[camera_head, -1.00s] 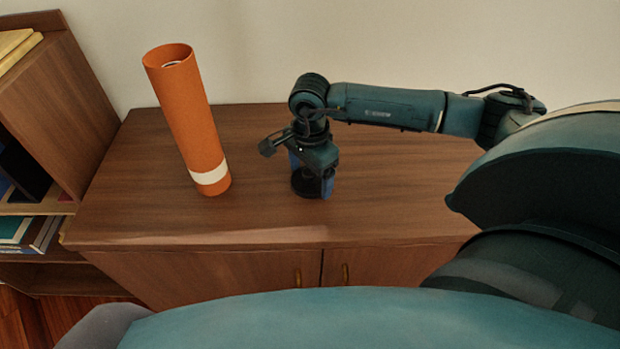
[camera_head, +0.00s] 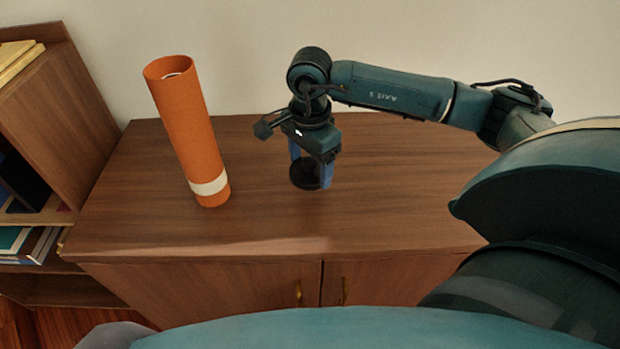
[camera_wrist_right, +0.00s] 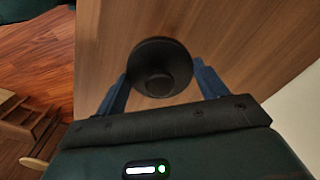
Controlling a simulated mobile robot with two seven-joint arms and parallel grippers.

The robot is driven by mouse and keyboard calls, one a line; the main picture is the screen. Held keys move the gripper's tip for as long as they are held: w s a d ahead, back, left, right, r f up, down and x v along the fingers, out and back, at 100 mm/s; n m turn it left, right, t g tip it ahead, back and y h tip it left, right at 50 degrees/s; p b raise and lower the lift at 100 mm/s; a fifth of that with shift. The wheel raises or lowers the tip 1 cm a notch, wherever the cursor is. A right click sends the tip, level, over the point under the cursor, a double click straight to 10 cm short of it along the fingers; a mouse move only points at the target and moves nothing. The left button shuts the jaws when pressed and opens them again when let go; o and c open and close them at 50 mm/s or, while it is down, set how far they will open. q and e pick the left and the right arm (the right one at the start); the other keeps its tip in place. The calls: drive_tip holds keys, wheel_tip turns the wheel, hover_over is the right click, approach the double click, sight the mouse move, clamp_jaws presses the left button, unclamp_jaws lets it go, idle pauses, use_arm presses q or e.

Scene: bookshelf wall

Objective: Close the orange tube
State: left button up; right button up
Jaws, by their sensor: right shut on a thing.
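The orange tube (camera_head: 190,125) stands upright on the left part of the cabinet top, with a cream band near its base. Its upper end is open, and something pale shows inside. A round black cap (camera_head: 304,174) with a raised knob is between the blue fingers of my right gripper (camera_head: 311,172), to the right of the tube and apart from it. The gripper points down and is shut on the cap, which appears slightly above the wood. In the right wrist view the cap (camera_wrist_right: 160,62) sits between both fingers. My left gripper is not in view.
The wooden cabinet top (camera_head: 250,225) is clear around the tube and to the right of it. A bookshelf (camera_head: 65,110) with books rises at the left edge. A plain wall (camera_head: 420,40) stands behind.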

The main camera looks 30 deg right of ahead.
sight(310, 160)
drive_tip(key=shift+r, duration=1.85)
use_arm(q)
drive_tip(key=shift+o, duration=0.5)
